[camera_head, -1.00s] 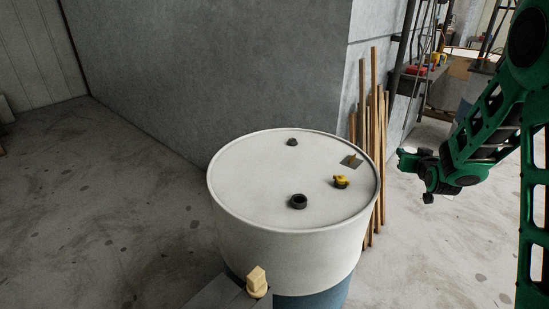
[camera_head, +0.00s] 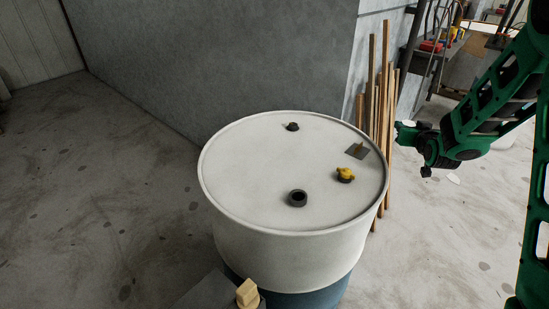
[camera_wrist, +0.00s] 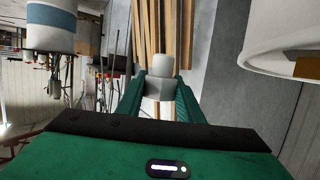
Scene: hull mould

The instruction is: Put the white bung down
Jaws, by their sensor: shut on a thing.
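The white bung (camera_wrist: 159,67) is a pale stepped plug between my gripper's two green fingers in the wrist view. My gripper (camera_wrist: 160,90) is shut on it. In the head view my gripper (camera_head: 400,135) is right of the drum's rim, apart from it, and I cannot make out the bung there. The white drum (camera_head: 250,170) stands upright with a flat, rimmed lid. On its lid are a dark ring with a hole (camera_head: 298,198), a yellow bung (camera_head: 345,174), a small dark fitting (camera_head: 292,127) and a flat grey plate with a tan handle (camera_head: 356,152).
A beige block-like piece (camera_head: 247,292) is at the bottom edge, by a grey surface (camera_head: 205,290). The lid has bare room at its left and centre. Open floor (camera_head: 90,200) lies to the left.

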